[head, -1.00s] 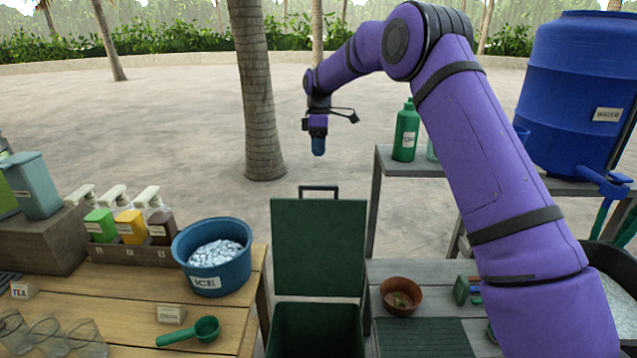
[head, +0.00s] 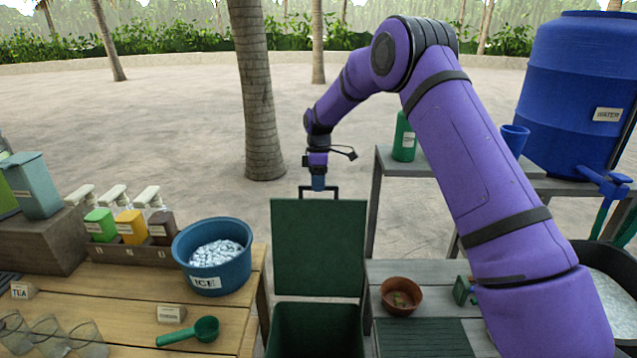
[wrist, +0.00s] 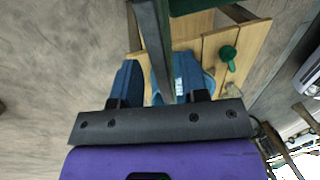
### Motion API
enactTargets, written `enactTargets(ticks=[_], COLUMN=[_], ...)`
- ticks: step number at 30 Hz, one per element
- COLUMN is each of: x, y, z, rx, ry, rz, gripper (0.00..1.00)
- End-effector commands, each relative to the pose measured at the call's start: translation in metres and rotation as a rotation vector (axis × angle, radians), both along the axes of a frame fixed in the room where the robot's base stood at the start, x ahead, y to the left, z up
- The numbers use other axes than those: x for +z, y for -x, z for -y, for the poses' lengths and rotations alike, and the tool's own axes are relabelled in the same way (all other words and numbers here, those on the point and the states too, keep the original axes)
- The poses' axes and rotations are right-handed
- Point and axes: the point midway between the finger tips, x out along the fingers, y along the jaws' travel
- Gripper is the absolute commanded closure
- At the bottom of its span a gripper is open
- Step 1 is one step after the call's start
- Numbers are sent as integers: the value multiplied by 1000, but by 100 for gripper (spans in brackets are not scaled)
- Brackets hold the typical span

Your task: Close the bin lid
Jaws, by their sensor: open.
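The green bin (head: 316,330) stands between the two tables in the head view. Its lid (head: 319,245) is open and upright behind the bin, with a dark handle (head: 336,191) on its top edge. My gripper (head: 318,187) points down at the handle, its blue fingertips overlapping the handle's top bar in the picture. In the wrist view, my gripper (wrist: 158,72) is open, and the grey handle bar (wrist: 151,35) runs between the blue fingers. I cannot tell whether they touch it. A corner of the green lid (wrist: 192,5) shows at the top.
A wooden table (head: 110,320) on the left holds the blue ice bucket (head: 213,265), pump bottles and a green scoop (head: 190,332). A grey table (head: 440,272) on the right holds a brown bowl (head: 401,297). The ground behind the lid is clear.

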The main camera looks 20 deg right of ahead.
Motion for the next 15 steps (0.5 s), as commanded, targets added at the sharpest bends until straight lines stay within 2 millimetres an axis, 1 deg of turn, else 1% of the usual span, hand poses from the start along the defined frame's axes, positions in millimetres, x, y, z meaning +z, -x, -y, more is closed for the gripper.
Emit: enactTargets(ticks=[2,3,8,9,15], x=[0,0,0,0,1], y=[0,0,0,0,1], z=[0,0,0,0,0], rx=[0,0,0,0,0], ry=[0,0,0,0,1], rz=[0,0,0,0,2], gripper=[60,62,99,100,100])
